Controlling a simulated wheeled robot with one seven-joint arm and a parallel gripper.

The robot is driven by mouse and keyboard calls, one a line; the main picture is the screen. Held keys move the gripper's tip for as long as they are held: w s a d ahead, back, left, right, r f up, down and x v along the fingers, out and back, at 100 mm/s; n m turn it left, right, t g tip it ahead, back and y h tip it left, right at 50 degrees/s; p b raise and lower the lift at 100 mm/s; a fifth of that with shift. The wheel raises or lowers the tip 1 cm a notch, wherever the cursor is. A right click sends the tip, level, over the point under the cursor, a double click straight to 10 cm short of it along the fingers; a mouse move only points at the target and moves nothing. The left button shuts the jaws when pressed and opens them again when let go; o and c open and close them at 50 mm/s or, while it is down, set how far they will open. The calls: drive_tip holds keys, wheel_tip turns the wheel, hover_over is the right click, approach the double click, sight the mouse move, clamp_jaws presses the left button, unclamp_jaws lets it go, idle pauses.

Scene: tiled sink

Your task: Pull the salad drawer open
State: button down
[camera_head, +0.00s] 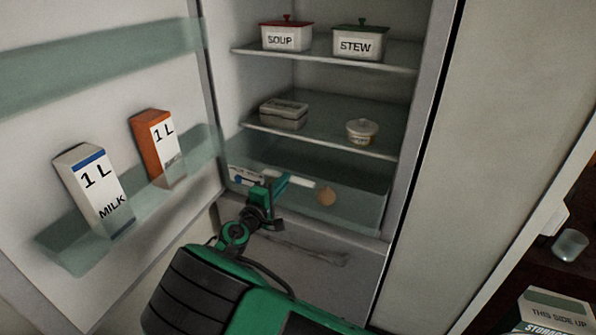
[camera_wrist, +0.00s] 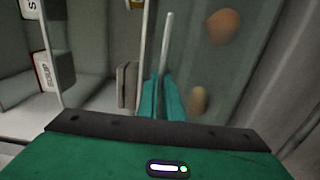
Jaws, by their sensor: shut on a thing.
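The salad drawer (camera_head: 358,208) is a see-through greenish bin low in the open fridge, and its front also shows in the wrist view (camera_wrist: 230,75). A pale bar handle (camera_head: 302,182) runs along its front and shows in the wrist view (camera_wrist: 168,38). My green gripper (camera_head: 278,187) is at the left part of this handle. In the wrist view its fingers (camera_wrist: 161,97) are shut on the bar. A brown round item (camera_head: 326,196) shows through the drawer front. I cannot tell how far out the drawer is.
Above the drawer are a shelf with a grey box (camera_head: 284,113) and a small tub (camera_head: 361,131), and a shelf with soup (camera_head: 286,37) and stew (camera_head: 357,42) pots. The open door at left holds a milk carton (camera_head: 94,190) and an orange carton (camera_head: 157,147).

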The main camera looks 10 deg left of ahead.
drive_tip(key=v, duration=0.9)
drive_tip(key=shift+f, duration=0.3)
drive_tip(key=shift+s, duration=0.1)
drive_tip(key=c, duration=2)
unclamp_jaws()
drive_tip(key=shift+c, duration=0.2)
drive_tip(key=shift+o, duration=0.6)
drive_tip(key=shift+r, duration=0.15)
drive_tip(key=v, duration=1)
drive_tip(key=shift+s+a, duration=0.15)
drive_tip(key=shift+s, duration=0.1)
